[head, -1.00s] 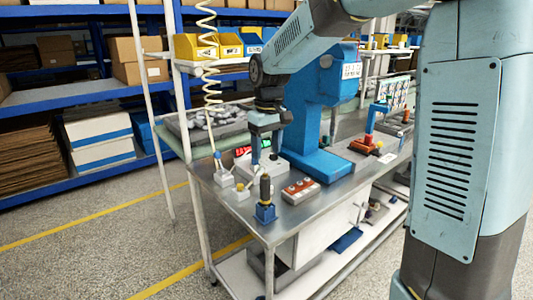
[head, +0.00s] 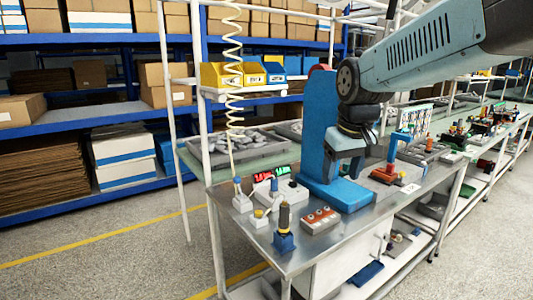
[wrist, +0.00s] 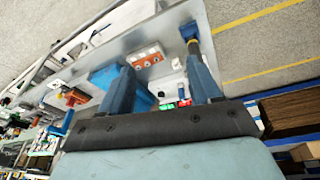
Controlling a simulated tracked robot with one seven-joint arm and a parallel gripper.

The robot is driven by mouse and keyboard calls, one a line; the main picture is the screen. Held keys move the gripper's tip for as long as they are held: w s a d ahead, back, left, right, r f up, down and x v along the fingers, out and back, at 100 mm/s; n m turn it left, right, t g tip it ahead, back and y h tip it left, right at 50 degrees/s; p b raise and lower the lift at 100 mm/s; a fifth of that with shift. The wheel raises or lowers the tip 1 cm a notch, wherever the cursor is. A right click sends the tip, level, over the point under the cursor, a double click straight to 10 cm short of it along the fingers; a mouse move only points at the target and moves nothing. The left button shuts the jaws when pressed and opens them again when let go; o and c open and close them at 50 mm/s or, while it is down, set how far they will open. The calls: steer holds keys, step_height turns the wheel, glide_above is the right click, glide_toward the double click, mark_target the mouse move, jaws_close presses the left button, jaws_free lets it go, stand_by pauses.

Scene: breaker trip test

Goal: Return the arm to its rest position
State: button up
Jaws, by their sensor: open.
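My gripper (head: 345,172) hangs in front of the blue press-like stand (head: 318,115) in the head view, above the steel workbench (head: 405,187). Its two blue fingers are spread apart, with nothing held between them, and they also show in the wrist view (wrist: 162,88).
A dark-handled tool in a blue holder (head: 284,228) stands near the front corner. A small box with a yellow button (head: 260,217) and a coiled cream hose (head: 232,90) are at left. More fixtures line the bench behind right. Blue shelving (head: 90,116) holds boxes behind.

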steer(key=s+d+m+t, duration=0.1)
steer(key=s+d, duration=0.2)
steer(key=s, duration=0.3)
steer(key=s+d+m+t, duration=0.1)
steer(key=s+d+m, duration=0.1)
steer(key=s, duration=0.5)
steer(key=shift+d+f+t, duration=0.3)
steer(key=shift+d+f, duration=0.15)
steer(key=shift+d, duration=0.4)
